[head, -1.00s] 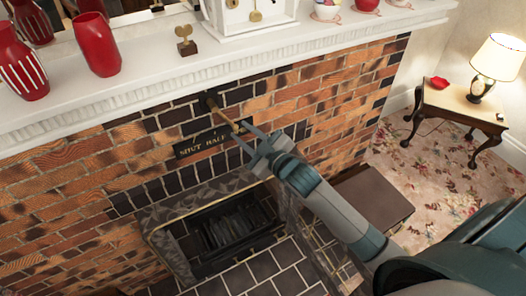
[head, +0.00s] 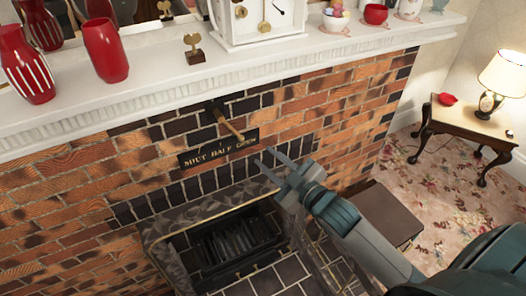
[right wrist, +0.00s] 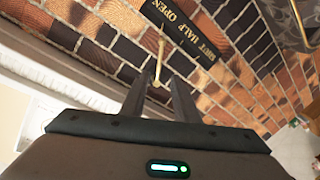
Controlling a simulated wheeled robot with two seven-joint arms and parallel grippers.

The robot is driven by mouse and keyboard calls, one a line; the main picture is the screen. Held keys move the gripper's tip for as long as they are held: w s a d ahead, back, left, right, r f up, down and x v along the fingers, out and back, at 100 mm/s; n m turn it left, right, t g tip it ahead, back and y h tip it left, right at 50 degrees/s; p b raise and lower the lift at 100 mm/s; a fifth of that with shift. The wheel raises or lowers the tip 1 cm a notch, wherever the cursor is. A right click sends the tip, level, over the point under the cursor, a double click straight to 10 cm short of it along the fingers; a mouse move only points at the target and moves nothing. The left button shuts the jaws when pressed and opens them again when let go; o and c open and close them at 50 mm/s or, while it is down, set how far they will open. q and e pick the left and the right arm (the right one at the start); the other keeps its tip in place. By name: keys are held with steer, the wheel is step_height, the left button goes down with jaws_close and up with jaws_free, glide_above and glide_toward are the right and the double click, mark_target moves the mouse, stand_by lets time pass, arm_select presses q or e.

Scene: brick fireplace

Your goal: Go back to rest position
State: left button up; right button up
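My right gripper (head: 268,168) is open and empty in front of the brick fireplace wall, below and to the right of the brass damper handle (head: 231,127). The handle sticks out from a dark mount above the black sign (head: 218,149), whose gold letters include "SHUT" and "HALF". In the right wrist view the two dark fingers (right wrist: 160,97) stand apart, with the handle (right wrist: 159,58) beyond their tips and the sign (right wrist: 185,30) behind. A gap shows between gripper and handle in the head view. My left gripper is not in view.
The white mantel shelf (head: 185,97) runs above, carrying red vases (head: 103,52), a small ornament (head: 193,50), a white clock (head: 240,30) and bowls. The fireplace opening (head: 225,240) is below. A brown box (head: 384,214) and a side table with a lamp (head: 497,80) stand to the right.

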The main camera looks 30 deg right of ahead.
steer(key=s+d+f+m+g+h, duration=0.1)
steer(key=d+f+m+g, duration=0.1)
steer(key=f, duration=1.3)
steer(key=s+d+f+m+g+h, duration=0.1)
steer(key=d+f+g+h, duration=0.15)
steer(key=f, duration=1.35)
steer(key=s+f+m+g+b, duration=0.1)
steer(key=s+f+g, duration=0.1)
steer(key=s+f, duration=0.7)
steer(key=s+f+m+g+b, duration=0.1)
steer(key=s+f+g, duration=0.3)
steer(key=f, duration=0.9)
steer(key=s+a+f+g, duration=0.1)
steer(key=s+f, duration=0.4)
steer(key=s, duration=0.6)
steer(key=s+a+f+g, duration=0.2)
steer(key=s+f, duration=0.4)
steer(key=s, duration=0.5)
steer(key=s+a+f+g, duration=0.2)
steer(key=s+f, duration=0.4)
steer(key=s, duration=0.6)
steer(key=shift+f+m, duration=0.25)
steer(key=shift+m, duration=0.15)
steer(key=shift+w+a, duration=0.1)
steer(key=shift+w, duration=0.15)
